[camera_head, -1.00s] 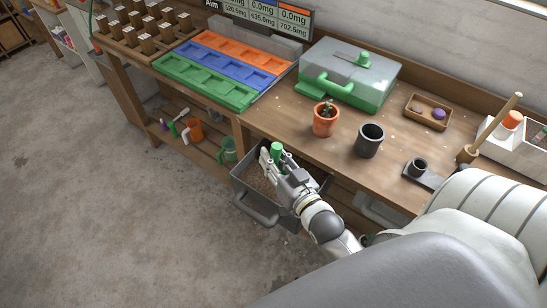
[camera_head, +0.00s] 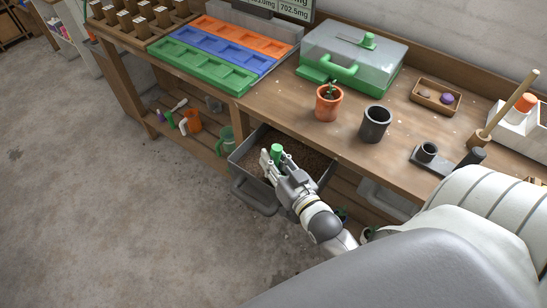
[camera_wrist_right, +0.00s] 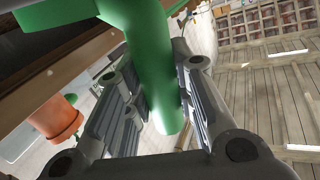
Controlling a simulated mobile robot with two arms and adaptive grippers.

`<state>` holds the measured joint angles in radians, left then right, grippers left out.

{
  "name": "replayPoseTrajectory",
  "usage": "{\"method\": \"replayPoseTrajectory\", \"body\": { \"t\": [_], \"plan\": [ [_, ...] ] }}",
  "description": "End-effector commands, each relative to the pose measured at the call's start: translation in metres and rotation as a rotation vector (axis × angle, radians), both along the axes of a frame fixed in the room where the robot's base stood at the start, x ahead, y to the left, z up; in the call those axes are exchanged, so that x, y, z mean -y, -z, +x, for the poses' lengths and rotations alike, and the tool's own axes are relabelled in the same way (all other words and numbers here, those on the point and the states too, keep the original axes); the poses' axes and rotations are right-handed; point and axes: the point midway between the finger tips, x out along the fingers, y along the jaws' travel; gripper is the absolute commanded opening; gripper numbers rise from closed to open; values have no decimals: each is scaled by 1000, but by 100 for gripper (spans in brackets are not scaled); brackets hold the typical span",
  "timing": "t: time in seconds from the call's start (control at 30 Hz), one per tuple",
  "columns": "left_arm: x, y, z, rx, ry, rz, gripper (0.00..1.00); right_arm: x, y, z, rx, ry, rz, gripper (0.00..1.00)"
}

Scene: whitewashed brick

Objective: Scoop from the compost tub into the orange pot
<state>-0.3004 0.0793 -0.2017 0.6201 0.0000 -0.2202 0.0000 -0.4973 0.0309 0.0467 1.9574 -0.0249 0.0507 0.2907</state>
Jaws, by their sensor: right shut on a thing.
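The compost tub (camera_head: 240,171) is a dark grey bin with a front handle, below the bench edge. Brown compost (camera_head: 308,153) shows inside it. My right gripper (camera_head: 272,163) is over the tub and shut on a green scoop (camera_head: 277,151). The scoop's handle also shows between the fingers in the right wrist view (camera_wrist_right: 152,70); its scooping end is not clear. The orange pot (camera_head: 327,106), holding a small green seedling, stands on the bench behind and right of the gripper. An orange pot also shows at left in the wrist view (camera_wrist_right: 56,119). My left gripper is out of view.
A dark pot (camera_head: 374,125) stands right of the orange pot. A green clear-lidded case (camera_head: 350,65) is behind. Coloured trays (camera_head: 225,58) lie left on the bench. A lower shelf holds an orange jug (camera_head: 191,121). The floor at left is clear.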

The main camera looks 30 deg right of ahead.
Motion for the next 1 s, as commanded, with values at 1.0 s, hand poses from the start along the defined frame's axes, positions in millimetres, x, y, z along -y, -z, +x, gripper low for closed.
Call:
{"method": "replayPoseTrajectory", "body": {
  "t": [1.0],
  "plan": [
    [0,-52,0,0,-2,1,46,0,-58,0,22,0,-121,0]
  ]
}}
